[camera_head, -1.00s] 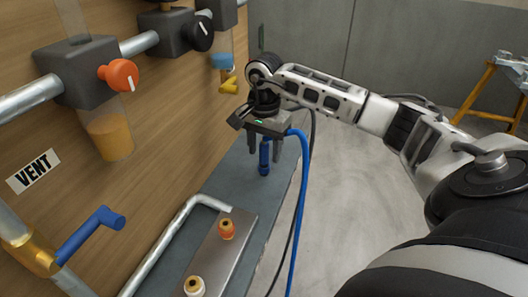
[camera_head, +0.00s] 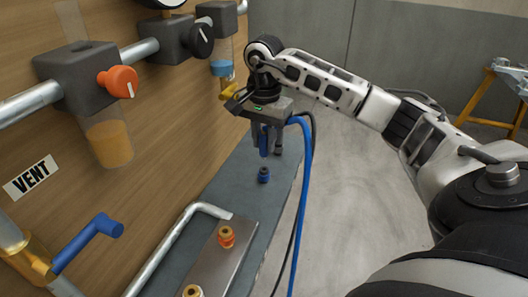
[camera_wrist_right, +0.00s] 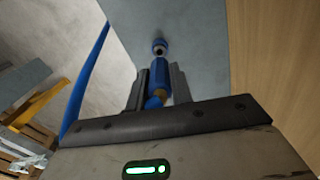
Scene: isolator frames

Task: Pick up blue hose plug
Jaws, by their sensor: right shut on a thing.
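My right gripper (camera_head: 265,152) points down over the grey ledge, shut on the blue hose plug (camera_head: 264,141). A blue hose (camera_head: 302,200) hangs down beside the gripper. My left gripper is not in view.
The wooden panel (camera_head: 150,180) with pipes and valves stands left of the ledge (camera_head: 225,180). A bent metal rail (camera_head: 175,240) and a plate with an orange fitting (camera_head: 226,237) are nearer. Open floor (camera_head: 350,200) lies right.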

